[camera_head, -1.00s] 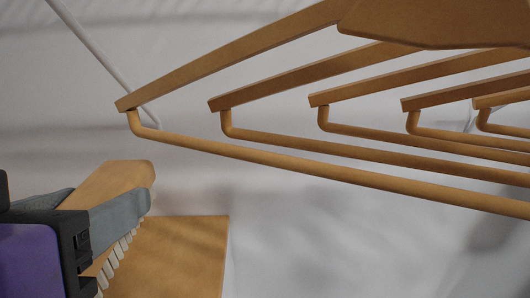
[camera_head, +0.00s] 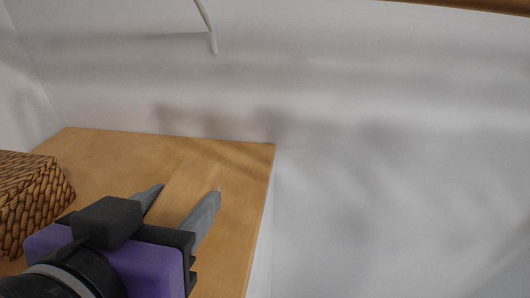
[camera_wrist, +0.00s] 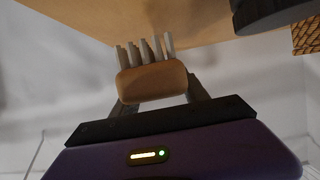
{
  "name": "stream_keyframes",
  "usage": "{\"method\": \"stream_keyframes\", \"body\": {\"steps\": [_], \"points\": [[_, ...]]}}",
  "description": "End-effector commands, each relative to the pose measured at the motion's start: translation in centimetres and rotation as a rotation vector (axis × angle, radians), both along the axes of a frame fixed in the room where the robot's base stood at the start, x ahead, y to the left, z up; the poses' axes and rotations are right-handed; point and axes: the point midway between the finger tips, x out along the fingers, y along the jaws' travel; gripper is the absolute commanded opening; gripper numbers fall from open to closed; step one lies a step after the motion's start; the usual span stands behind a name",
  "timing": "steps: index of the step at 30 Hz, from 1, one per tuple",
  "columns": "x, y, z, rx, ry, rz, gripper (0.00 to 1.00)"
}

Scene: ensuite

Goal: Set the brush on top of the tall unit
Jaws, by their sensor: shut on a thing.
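The brush has a wooden body (camera_wrist: 152,82) and pale bristles (camera_wrist: 146,50). My gripper (camera_wrist: 155,92) is shut on the brush body, one grey finger on each side. In the head view the brush (camera_head: 192,178) shows between the fingers of my gripper (camera_head: 186,196) and nearly blends with the wood behind it. The tall unit's wooden top (camera_head: 115,160) lies under the gripper and brush. It also shows in the wrist view (camera_wrist: 90,22), with the bristles pointing towards it. I cannot tell whether the bristles touch it.
A woven basket (camera_head: 32,200) stands on the left part of the unit's top; its corner shows in the wrist view (camera_wrist: 305,36). The top's right edge is close to the gripper. Bare wood lies behind the brush. A wooden rail (camera_head: 470,5) crosses the upper right.

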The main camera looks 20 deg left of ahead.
Motion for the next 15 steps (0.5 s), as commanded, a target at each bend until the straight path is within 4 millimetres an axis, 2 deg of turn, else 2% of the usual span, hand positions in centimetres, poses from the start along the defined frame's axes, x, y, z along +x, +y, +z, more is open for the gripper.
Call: {"method": "stream_keyframes", "body": {"steps": [9, 15], "points": [[0.0, 0.0, -4.0, 0.0, -0.001, 0.0, 0.07], [0.0, 0.0, -3.9, 0.0, -0.001, 0.0, 0.07]]}}
